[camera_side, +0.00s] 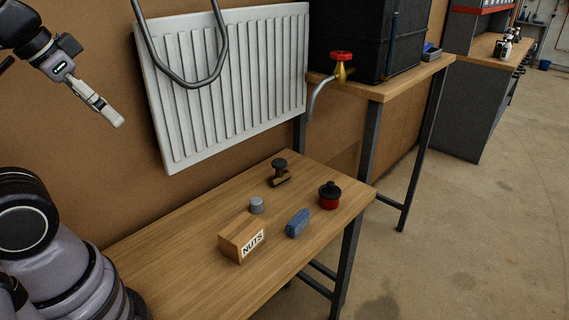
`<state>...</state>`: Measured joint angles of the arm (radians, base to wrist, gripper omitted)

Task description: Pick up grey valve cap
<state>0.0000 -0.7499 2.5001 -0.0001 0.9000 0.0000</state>
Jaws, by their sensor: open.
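The grey valve cap (257,205) is a small grey cylinder standing on the wooden table, just behind a box marked NUTS. My gripper (117,122) is at the upper left, in front of the wall and well above the table. It is open and apart from everything. It is far to the left of the cap and higher than it. The gap between its fingers is hard to see from this side.
The NUTS box (242,240) is close in front of the cap. A blue block (298,222), a red pot with a black top (329,196) and a brass valve with a dark knob (280,174) stand nearby. A white radiator (225,85) hangs behind. The table's left part is clear.

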